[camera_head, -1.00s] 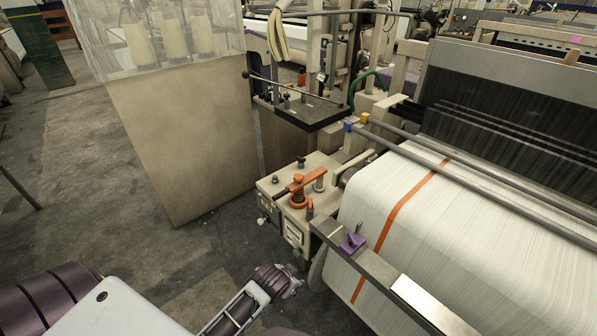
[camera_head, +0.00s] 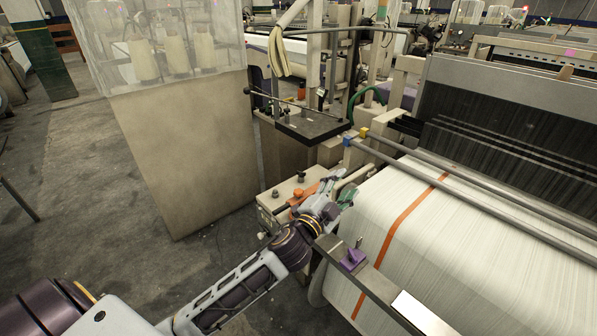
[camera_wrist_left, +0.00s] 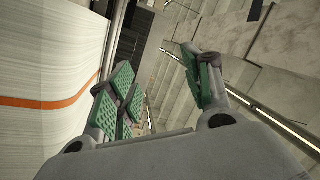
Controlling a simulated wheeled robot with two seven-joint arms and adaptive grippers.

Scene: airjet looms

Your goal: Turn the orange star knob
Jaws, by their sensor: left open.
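The orange knob and lever (camera_head: 299,194) sit on top of the beige machine box (camera_head: 268,203) beside the fabric roll. My left gripper and wrist cover part of them, so the knob's star shape cannot be made out. My left gripper (camera_head: 341,186) is above the box, with its fingers pointing past the orange part toward the loom. In the left wrist view the fingers (camera_wrist_left: 160,80) stand wide apart with green pads and nothing between them. The knob cannot be made out in that view. My right gripper is not in view.
The white fabric roll (camera_head: 450,245) with an orange stripe is just right of my gripper. A metal rail (camera_head: 382,288) with a purple clamp (camera_head: 353,260) runs in front of it. A dark tray (camera_head: 308,126) stands behind the box. Floor at left is open.

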